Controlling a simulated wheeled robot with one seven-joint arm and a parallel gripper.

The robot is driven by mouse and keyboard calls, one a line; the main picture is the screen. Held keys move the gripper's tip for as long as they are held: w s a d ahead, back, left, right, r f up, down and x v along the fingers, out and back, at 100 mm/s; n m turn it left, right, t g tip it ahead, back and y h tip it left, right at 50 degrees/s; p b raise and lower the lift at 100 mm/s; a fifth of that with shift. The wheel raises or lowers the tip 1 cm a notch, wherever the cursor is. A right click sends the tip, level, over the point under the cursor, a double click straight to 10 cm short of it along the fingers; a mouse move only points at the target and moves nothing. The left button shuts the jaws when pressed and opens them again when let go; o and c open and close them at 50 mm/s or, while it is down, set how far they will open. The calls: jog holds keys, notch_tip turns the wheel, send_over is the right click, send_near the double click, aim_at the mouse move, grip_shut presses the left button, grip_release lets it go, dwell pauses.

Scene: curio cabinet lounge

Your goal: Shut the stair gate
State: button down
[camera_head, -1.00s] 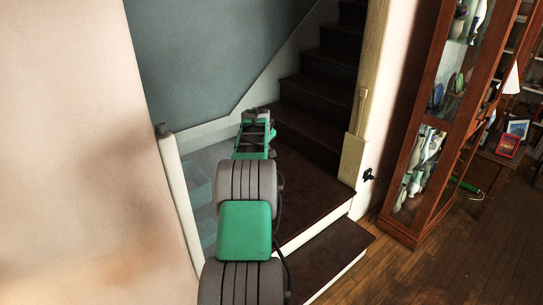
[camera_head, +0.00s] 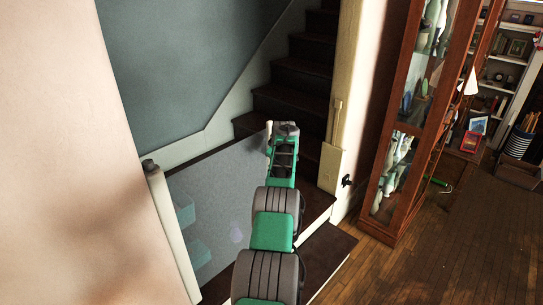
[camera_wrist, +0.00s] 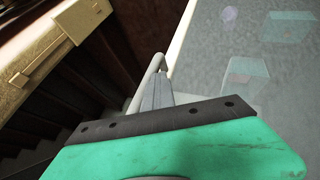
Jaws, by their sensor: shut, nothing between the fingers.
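The stair gate (camera_head: 215,205) is a translucent grey panel. It runs from a pale post (camera_head: 172,225) with a dark cap at the left, across the stair foot, toward my gripper (camera_head: 284,125). A gap separates its free end from the cream post (camera_head: 333,165) on the right, so the gate stands open. In the wrist view, the shut, empty fingers of my gripper (camera_wrist: 156,92) are close to the pale end bar (camera_wrist: 180,40) of the gate. I cannot tell if they touch it. The cream post (camera_wrist: 58,45), with a bar-like fitting, is at upper left. My arm hides part of the panel.
Dark stairs (camera_head: 295,90) rise behind the gate. A low dark step (camera_head: 325,250) lies in front. A small black fitting (camera_head: 347,181) sits on the wall right of the cream post. A glass-fronted cabinet (camera_head: 385,215) stands at the right, with open wood floor (camera_head: 430,255) before it.

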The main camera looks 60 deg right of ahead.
jog(key=shift+s+d, duration=0.15)
jog(key=shift+s, duration=0.15)
